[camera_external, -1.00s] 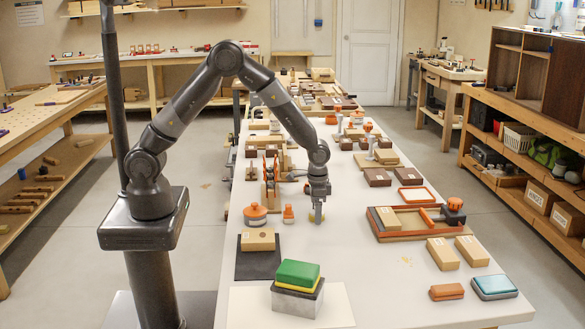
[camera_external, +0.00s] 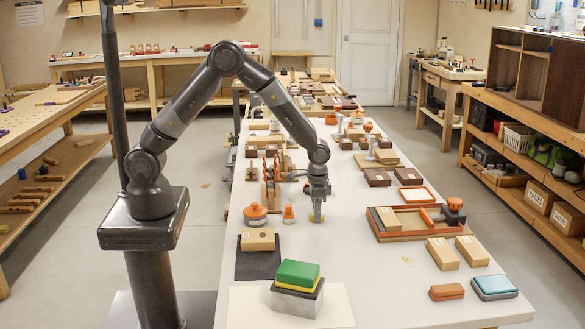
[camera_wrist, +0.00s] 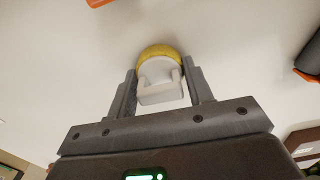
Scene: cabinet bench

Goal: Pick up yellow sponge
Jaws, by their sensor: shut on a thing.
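My gripper (camera_external: 317,205) points down at the middle of the long white table, to the right of two orange-topped pieces. In the wrist view, my gripper (camera_wrist: 160,85) has its two fingers on either side of a small pale grey block-shaped part, shut on it. That part sits on a round yellow sponge-like piece (camera_wrist: 157,50), whose curved edge shows beyond it. In the external view this yellow piece (camera_external: 317,219) shows just under the fingertips, at the table surface. Whether it touches the table I cannot tell.
An orange-topped round piece (camera_external: 255,214) and a small orange-topped piece (camera_external: 288,213) stand to the left. A grey box (camera_external: 297,300) with green and yellow layers (camera_external: 298,272) stands in front. A wooden tray (camera_external: 385,236) lies to the right. The table between is bare.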

